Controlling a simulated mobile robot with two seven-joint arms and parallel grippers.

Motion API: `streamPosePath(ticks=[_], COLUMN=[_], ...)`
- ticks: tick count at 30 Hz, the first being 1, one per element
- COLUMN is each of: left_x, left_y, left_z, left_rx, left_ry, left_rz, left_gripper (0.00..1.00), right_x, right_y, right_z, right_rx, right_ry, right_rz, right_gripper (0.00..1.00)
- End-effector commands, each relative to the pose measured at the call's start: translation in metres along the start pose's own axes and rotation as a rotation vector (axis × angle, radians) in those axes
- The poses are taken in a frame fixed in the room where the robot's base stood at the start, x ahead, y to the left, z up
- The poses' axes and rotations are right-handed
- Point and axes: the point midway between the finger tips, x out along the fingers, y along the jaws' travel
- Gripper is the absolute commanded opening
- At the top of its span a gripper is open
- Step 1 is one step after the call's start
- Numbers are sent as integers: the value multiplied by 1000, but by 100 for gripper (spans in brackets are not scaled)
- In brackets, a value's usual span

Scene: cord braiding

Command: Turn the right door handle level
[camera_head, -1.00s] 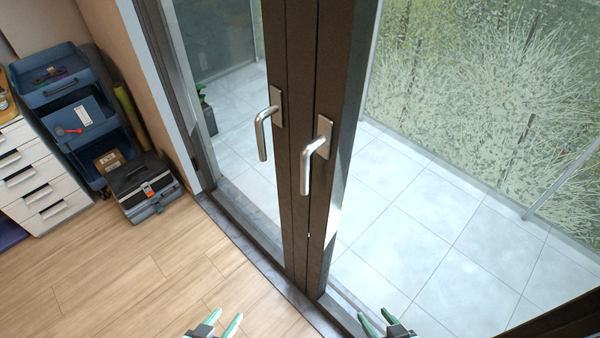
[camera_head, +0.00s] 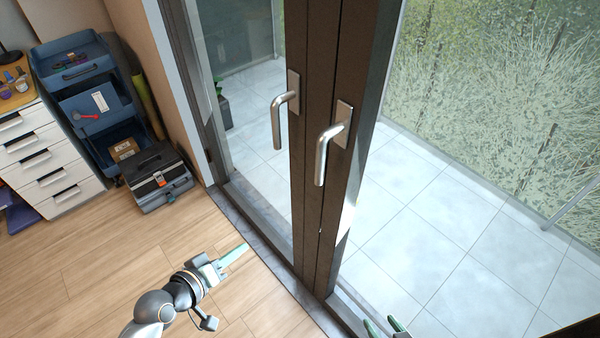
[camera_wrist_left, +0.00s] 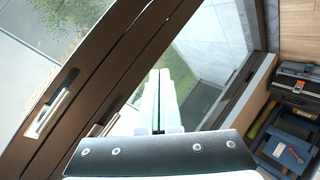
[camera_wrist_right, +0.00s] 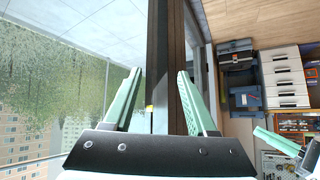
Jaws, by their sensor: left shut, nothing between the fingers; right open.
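The right door handle (camera_head: 328,150) is a silver lever on the right dark door stile. Its grip hangs steeply down from its plate. It also shows in the left wrist view (camera_wrist_left: 50,112). The left door handle (camera_head: 282,118) hangs down on the other stile. My left gripper (camera_head: 244,250) is shut and empty, below and left of both handles, apart from them. Its fingers are pressed together in the left wrist view (camera_wrist_left: 158,98). My right gripper (camera_head: 385,328) is at the bottom edge, partly cut off, below the right handle. In the right wrist view (camera_wrist_right: 160,98) its fingers are apart and empty.
A blue trolley (camera_head: 95,100), a toolbox (camera_head: 158,178) and a white drawer unit (camera_head: 50,165) stand at the left. The wood floor (camera_head: 90,260) before the doors is clear. Pale tiles (camera_head: 430,230) lie beyond the glass.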

Motion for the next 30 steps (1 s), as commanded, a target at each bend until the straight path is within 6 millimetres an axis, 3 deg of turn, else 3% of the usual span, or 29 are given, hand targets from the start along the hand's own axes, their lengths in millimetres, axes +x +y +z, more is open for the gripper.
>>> streamPosePath(ticks=[6,15,21,30], left_x=[11,-10,-20,-21], left_y=[46,110,126,127], left_z=[-58,-113,-124,-125], left_rx=[-297,-559,-615,-619], left_ry=[-7,-111,-152,-155], left_rz=[244,526,595,599], left_gripper=[0,0,0,0], right_x=[20,34,35,34], right_y=[-6,-7,-8,-8], right_z=[8,16,15,15], right_rx=[-3,-7,-8,-9], right_ry=[14,17,19,19], right_rz=[-17,-25,-27,-28], right_gripper=[57,57,57,57])
